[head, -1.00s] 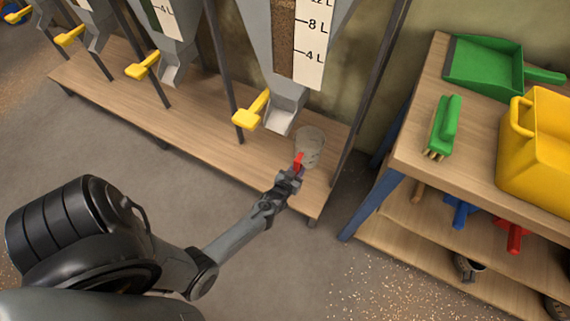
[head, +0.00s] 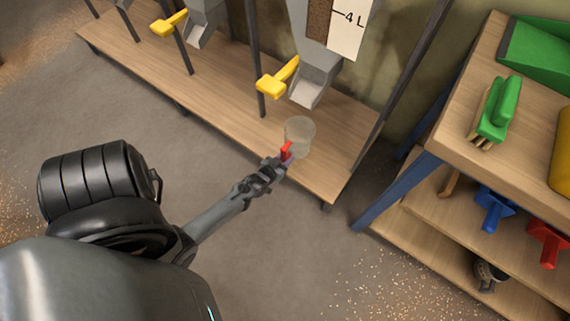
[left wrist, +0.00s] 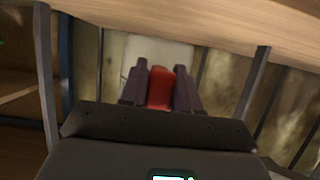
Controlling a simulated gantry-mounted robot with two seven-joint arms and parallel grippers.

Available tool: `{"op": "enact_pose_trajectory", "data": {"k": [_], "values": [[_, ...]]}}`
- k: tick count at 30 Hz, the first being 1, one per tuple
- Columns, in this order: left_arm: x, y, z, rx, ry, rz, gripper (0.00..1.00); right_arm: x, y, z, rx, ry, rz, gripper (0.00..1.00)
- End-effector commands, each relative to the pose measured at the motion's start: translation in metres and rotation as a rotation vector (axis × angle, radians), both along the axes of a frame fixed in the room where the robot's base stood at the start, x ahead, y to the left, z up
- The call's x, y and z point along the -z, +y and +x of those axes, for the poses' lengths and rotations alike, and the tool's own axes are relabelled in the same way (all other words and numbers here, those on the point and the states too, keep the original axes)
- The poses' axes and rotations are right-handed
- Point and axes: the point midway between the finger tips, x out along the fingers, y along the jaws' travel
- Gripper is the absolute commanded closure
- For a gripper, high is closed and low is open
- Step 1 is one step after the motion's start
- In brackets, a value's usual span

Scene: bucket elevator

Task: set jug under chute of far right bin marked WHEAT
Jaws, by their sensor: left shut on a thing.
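A translucent jug (head: 299,134) with a red handle (head: 286,151) shows in the head view, near the front of the wooden shelf, below the grey chute (head: 309,93) of the far right bin. My left gripper (head: 282,160) is shut on the red handle. In the left wrist view the red handle (left wrist: 160,88) sits between the two dark fingers, with the pale jug (left wrist: 158,55) behind it. I cannot tell whether the jug touches the shelf. The bin's label is outside the view; only a 4 L scale shows. My right gripper is not in view.
A yellow lever (head: 276,80) sticks out left of the chute. The low wooden shelf (head: 215,95) is bare to the left. A dark post (head: 402,75) stands right of the bin. A workbench (head: 440,130) with a green brush (head: 500,108) and green dustpan stands at right.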

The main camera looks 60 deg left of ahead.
Motion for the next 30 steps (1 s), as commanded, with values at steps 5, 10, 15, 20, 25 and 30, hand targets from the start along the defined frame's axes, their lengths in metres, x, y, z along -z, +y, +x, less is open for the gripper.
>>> {"op": "enact_pose_trajectory", "data": {"k": [5,10,15,20,25,30], "values": [[0.021,0.000,0.000,0.000,0.000,0.000,1.00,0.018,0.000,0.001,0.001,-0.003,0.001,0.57],[0.038,0.000,0.000,0.000,-0.001,0.000,1.00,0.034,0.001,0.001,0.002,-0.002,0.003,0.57],[0.038,0.000,0.000,0.000,0.000,0.001,1.00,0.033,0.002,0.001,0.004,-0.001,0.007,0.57],[0.038,0.000,0.000,0.000,0.000,0.001,1.00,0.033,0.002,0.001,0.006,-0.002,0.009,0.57],[0.042,0.000,0.000,0.000,0.001,0.000,0.64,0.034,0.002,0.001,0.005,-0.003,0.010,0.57],[0.041,0.000,0.000,0.000,0.001,0.000,0.43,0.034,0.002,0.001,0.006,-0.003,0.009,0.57]]}}
